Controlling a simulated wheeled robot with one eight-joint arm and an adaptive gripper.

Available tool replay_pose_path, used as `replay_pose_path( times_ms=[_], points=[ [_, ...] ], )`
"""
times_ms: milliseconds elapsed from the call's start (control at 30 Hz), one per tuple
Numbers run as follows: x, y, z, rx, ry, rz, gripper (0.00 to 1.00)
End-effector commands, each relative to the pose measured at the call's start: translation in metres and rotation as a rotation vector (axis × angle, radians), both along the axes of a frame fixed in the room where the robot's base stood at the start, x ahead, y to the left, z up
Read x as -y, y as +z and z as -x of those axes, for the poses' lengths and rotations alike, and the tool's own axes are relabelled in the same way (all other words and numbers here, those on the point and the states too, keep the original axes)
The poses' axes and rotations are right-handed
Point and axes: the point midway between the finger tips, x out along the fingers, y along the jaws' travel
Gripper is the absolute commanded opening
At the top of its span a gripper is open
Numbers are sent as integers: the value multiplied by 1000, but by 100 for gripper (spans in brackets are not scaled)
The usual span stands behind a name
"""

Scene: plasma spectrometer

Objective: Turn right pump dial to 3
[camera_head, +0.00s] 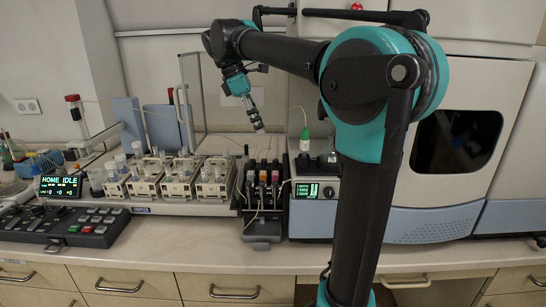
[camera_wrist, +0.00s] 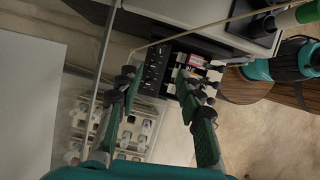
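My gripper (camera_head: 260,130) hangs above and behind the pump block. Its fingers are apart and empty in the wrist view (camera_wrist: 158,80).
Sample racks with several bottles (camera_head: 180,185) stand left of the pump block. A white bottle with a green cap (camera_head: 305,140) stands behind the display. A thin tube rises nearby. The large spectrometer body (camera_head: 440,190) fills the right. The front bench strip (camera_head: 190,255) is clear.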

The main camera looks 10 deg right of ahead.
Motion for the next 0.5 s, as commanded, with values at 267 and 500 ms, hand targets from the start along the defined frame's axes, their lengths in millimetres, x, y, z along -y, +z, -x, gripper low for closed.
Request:
replay_pose_path(
  times_ms=[267, 500],
  points=[
    [22, -53, 2, 1, -2, 0, 37],
    [38, -91, 3, 1, -2, 0, 37]
  ],
)
